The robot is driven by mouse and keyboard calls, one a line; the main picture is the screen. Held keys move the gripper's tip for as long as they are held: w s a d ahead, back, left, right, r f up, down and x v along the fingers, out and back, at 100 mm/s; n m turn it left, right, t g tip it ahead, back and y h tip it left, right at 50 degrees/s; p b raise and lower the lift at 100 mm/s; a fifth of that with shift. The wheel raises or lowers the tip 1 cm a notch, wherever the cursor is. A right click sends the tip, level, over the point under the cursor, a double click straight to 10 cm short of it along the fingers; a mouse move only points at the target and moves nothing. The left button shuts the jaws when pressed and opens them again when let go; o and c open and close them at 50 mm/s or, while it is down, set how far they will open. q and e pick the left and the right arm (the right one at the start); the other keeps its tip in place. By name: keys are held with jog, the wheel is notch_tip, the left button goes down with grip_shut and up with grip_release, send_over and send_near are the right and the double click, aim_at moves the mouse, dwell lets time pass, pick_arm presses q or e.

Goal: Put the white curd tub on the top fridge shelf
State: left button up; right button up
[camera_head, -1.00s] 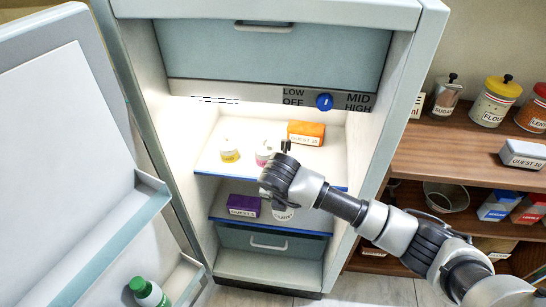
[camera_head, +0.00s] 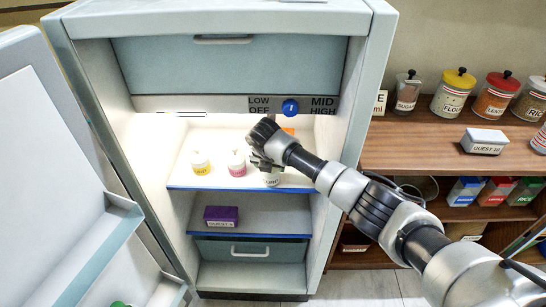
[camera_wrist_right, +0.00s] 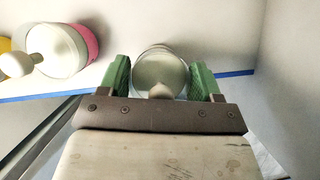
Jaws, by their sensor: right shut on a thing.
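The white curd tub (camera_head: 271,181) is in my right gripper (camera_head: 266,167), at the front right of the top fridge shelf (camera_head: 213,181). The tub is upright in the head view; I cannot tell whether its base touches the shelf. In the right wrist view the tub's round lid (camera_wrist_right: 160,68) sits between the green fingers of my right gripper (camera_wrist_right: 161,80), which are shut on it. The shelf's blue front edge lies close by. My left gripper is not in view.
A yellow-labelled tub (camera_head: 201,163) and a pink-labelled tub (camera_head: 237,164) stand left of the held tub. An orange box (camera_head: 289,131) is mostly hidden behind my gripper. A purple box (camera_head: 221,215) is on the lower shelf. The fridge door (camera_head: 45,190) stands open at left.

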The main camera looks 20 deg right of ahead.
jog(key=w, duration=0.1)
jog(key=w+d, duration=0.1)
jog(key=shift+w+d, duration=0.2)
jog(key=shift+w, duration=0.2)
jog(key=shift+w+f, duration=0.1)
jog(key=shift+f, duration=0.15)
jog(key=o, duration=0.6)
jog(key=shift+d+f, duration=0.1)
jog(key=shift+f, duration=0.1)
jog(key=o, duration=0.4)
jog(key=shift+o, duration=0.2)
